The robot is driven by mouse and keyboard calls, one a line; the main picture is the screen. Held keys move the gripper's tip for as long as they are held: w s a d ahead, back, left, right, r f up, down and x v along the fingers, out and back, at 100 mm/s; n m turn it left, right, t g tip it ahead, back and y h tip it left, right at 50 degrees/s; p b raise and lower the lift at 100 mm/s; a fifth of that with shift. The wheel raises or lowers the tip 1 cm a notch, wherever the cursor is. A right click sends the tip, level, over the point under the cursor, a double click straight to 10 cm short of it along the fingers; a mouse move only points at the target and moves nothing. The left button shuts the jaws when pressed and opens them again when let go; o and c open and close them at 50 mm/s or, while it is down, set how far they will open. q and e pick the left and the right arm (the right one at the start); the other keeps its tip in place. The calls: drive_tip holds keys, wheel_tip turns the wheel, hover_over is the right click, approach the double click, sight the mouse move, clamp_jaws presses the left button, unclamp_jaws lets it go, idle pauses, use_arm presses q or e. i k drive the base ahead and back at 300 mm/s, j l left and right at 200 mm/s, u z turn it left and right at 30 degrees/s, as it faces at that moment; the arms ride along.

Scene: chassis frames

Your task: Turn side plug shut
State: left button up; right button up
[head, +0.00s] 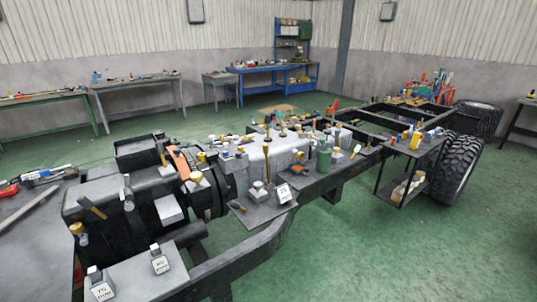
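A black vehicle chassis frame (262,243) runs from the lower left to the upper right. A dark engine-like block (95,200) sits on its near left end, and a grey tank (282,155) sits mid-frame. Many small plugs, knobs and handles stand on them, including a brass-coloured one (196,177) and a yellow one (77,229) at the left. I cannot tell which is the side plug, or whether it is open or shut. Neither of my grippers shows in the head view.
A small plate (250,220) with a labelled white block (283,193) juts from the frame's near side. A side shelf (386,190) hangs before a large tyre (460,167). A grey bench (30,232) stands at left. Green floor is clear at lower right.

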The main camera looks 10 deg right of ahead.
sight(300, 156)
drive_tip(key=i+l+u, duration=0.2)
drive_tip(key=l, duration=0.2)
drive_tip(key=i+l+u, duration=0.2)
drive_tip(key=l, duration=0.2)
drive_tip(key=i+l+u, duration=0.15)
drive_tip(key=l, duration=0.3)
drive_tip(key=l+u, duration=0.2)
drive_tip(key=l, duration=0.25)
drive_tip(key=i+l+u, duration=0.2)
drive_tip(key=l, duration=0.25)
drive_tip(key=k, duration=0.1)
